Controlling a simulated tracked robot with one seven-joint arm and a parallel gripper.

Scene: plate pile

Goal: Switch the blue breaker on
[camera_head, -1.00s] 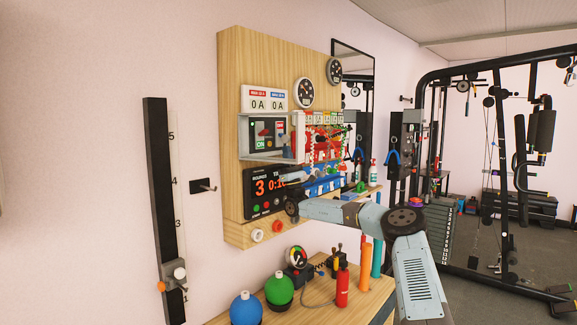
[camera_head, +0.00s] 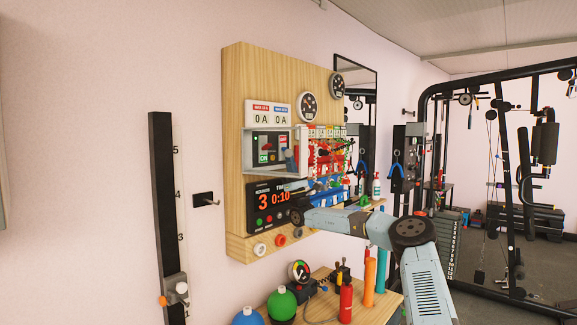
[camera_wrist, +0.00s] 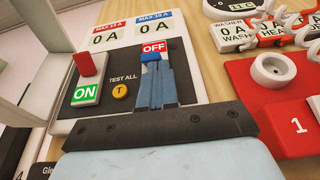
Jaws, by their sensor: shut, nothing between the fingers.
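The blue breaker lever (camera_wrist: 151,55) shows in the wrist view just beyond my fingertips, with a white-on-red OFF label (camera_wrist: 154,47) at its upper end. My gripper (camera_wrist: 153,66) is shut and empty. Its fingertips overlap the lower part of the lever in the picture; I cannot tell whether they touch it. To the left, the red breaker lever (camera_wrist: 86,64) sits above a green ON label (camera_wrist: 85,94). In the head view, the breaker box (camera_head: 260,146) is on the wooden board, and my gripper (camera_head: 289,156) covers its right part, hiding the blue breaker.
A yellow TEST ALL button (camera_wrist: 120,91) lies between the breakers. A red unit marked 1 (camera_wrist: 285,115) stands close at the right. A pale open cover (camera_wrist: 52,45) is at the left. A bench (camera_head: 385,302) with bottles is below the board (camera_head: 236,100).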

